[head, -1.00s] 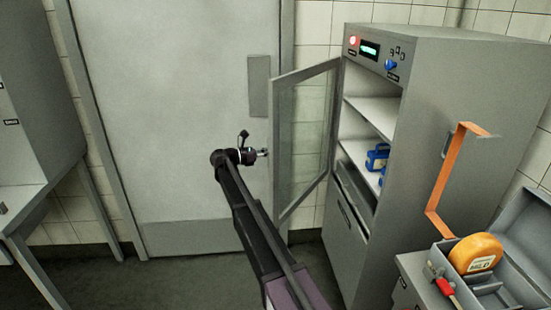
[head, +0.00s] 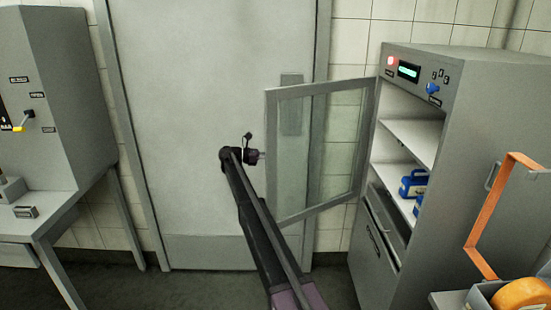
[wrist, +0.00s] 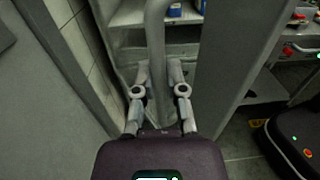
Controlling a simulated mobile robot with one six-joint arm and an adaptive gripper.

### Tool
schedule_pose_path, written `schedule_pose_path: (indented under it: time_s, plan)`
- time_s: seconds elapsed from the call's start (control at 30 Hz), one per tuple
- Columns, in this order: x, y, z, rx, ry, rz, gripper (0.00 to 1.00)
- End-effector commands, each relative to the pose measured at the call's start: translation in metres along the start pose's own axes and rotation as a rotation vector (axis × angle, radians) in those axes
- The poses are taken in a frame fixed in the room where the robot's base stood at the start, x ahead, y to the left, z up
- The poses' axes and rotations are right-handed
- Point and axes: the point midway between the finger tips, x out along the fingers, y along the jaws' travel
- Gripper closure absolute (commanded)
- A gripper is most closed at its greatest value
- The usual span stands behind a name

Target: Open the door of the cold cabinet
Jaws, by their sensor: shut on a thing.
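The cold cabinet (head: 468,130) stands at the right, with a display and knob on its top panel. Its glass door (head: 340,150) stands wide open, swung out to the left, and the shelves show. My gripper (head: 261,156) is at the free edge of the door. In the wrist view my gripper (wrist: 160,80) is shut on the upright grey door handle (wrist: 155,35), with a finger on each side. The door itself partly hides the wall behind it.
Blue items (head: 413,183) sit on the cabinet shelves. An orange strip (head: 493,215) and an orange cheese wheel (head: 522,293) are at the lower right. A grey workstation (head: 50,110) stands at the left. Behind the open door is a large grey room door (head: 195,120).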

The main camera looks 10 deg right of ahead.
Motion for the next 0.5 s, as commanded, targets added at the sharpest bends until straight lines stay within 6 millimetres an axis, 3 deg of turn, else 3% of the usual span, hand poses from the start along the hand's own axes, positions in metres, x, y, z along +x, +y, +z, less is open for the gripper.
schedule_pose_path:
  time_s: [0.37, 0.4, 0.5]
  plan:
    - [0.01, 0.001, -0.001, -0.002, 0.004, -0.018, 1.0]
    - [0.011, 0.001, -0.001, -0.002, 0.004, -0.019, 0.76]
    - [0.012, 0.002, -0.001, -0.002, 0.003, -0.02, 0.49]
